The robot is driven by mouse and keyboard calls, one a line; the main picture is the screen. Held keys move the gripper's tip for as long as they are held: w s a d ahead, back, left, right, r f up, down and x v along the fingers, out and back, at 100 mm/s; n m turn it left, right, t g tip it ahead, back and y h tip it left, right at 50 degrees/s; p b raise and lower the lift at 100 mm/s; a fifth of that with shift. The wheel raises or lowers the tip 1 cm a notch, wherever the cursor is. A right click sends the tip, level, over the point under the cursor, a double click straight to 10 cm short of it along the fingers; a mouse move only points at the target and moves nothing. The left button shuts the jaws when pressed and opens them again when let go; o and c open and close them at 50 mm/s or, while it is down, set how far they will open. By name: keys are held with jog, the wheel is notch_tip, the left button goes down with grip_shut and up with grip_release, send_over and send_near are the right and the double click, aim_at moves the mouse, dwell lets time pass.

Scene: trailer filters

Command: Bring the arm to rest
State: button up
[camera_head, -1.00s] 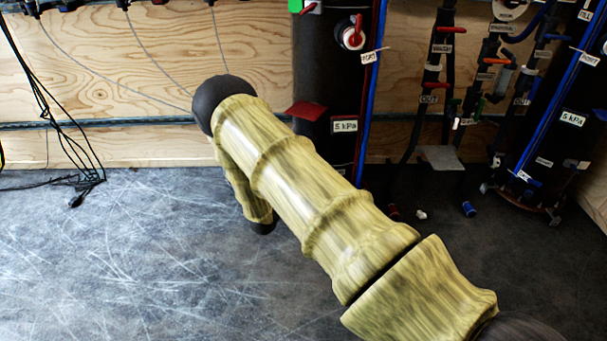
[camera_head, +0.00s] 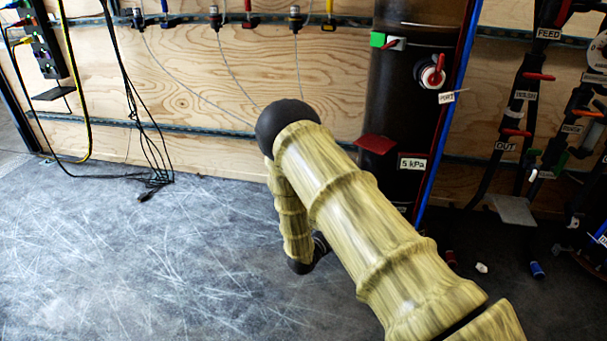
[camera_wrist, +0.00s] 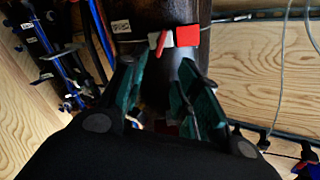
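My arm, wrapped in a yellow-green sleeve (camera_head: 375,225), reaches up and left from the lower right in the head view. Its black elbow joint (camera_head: 287,125) is in front of the plywood wall, left of the black tank (camera_head: 408,95). The forearm (camera_head: 292,222) folds downward behind the upper arm. My gripper is hidden in the head view. In the wrist view my gripper (camera_wrist: 160,92) shows its two teal-padded fingers apart, with no held object visible between them. The tank shows beyond the fingers, with a red tab (camera_wrist: 187,36) on it.
A red shelf-like tab (camera_head: 376,144) and a red-handled valve (camera_head: 431,72) stick out from the tank. Black pipework (camera_head: 520,125) stands at the right. Dark cables (camera_head: 150,150) hang at the left. Scratched grey floor (camera_head: 150,260) is clear at the lower left.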

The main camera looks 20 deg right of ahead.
jog(key=s+a+f+n+g+y+p, duration=0.1)
jog(key=s+a+f+n+y, duration=0.1)
jog(key=s+f+n+y, duration=0.3)
jog(key=s+a+f+n+y+p, duration=0.15)
jog(key=s+f, duration=0.25)
jog(key=s, duration=0.4)
jog(key=s+a+f+n+g+y, duration=0.1)
jog(key=s+a+f+n+y, duration=0.25)
jog(key=s, duration=0.25)
jog(key=s+a+r+n+g+y+p, duration=0.15)
jog(key=s+a, duration=0.25)
jog(key=s, duration=0.5)
jog(key=s+a+n+g+y, duration=0.3)
jog(key=s, duration=0.7)
jog(key=s+a+n+g+y+p, duration=0.1)
jog(key=s+a+n+g+y, duration=0.2)
jog(key=s, duration=0.6)
notch_tip(320, 180, up, 38)
jog(key=h+p, duration=0.1)
jog(key=p, duration=3.6)
jog(key=shift+w+a+f+m+t+h, duration=0.25)
jog(key=shift+a+m+t+h, duration=0.05)
jog(key=shift+m+t+h, duration=0.05)
